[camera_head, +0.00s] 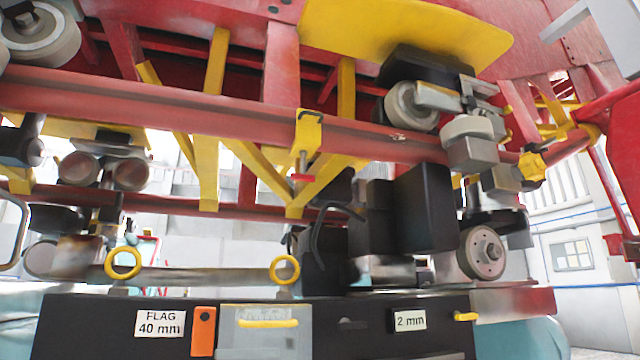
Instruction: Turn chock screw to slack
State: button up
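A yellow clamp-like block (308,130) hangs on the long red rail (200,108) near the middle. A short metal screw (303,161) points down from it and ends in a red crosspiece (302,178). A yellow lobed knob (531,166) sits on the right end of the rail. No label shows which of these is the chock screw, and I cannot tell how tight either is. My gripper is not in view.
A dark bench (100,325) with labels "FLAG 40 mm" (160,323) and "2 mm" (410,320) runs along the bottom. Two yellow rings (285,257) stand above it. Black boxes (424,205), yellow struts (207,160) and grey wheels (482,252) crowd the space under the train.

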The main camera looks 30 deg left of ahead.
aim_at(302, 176)
jog(key=u, duration=0.35)
jog(key=i, duration=0.65)
jog(key=u, duration=0.55)
